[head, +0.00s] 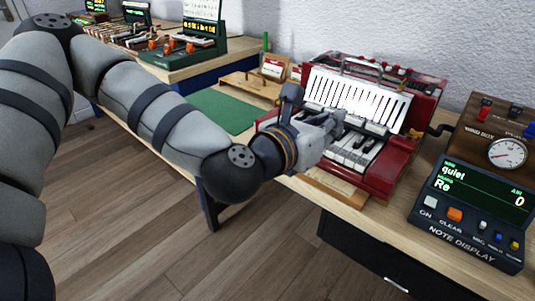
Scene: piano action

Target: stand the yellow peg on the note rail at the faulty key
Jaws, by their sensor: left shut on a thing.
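A red keyboard instrument (400,165) stands on the bench, with black and white keys (356,152) in front and a white slotted panel (358,97) above them. My left gripper (338,122) is over the left part of the keys, just in front of the panel. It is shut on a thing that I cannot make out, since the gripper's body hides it. I cannot pick out the yellow peg. A light wooden strip (337,188) lies along the instrument's front; I cannot tell whether it is the note rail. My right gripper is not in view.
A note display (475,213) at the right reads "quiet", "Re" and AIR 0. A brown box with a gauge (507,153) stands behind it. A green mat (222,109) lies clear on the bench left of the instrument. More devices (185,45) stand at the back left.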

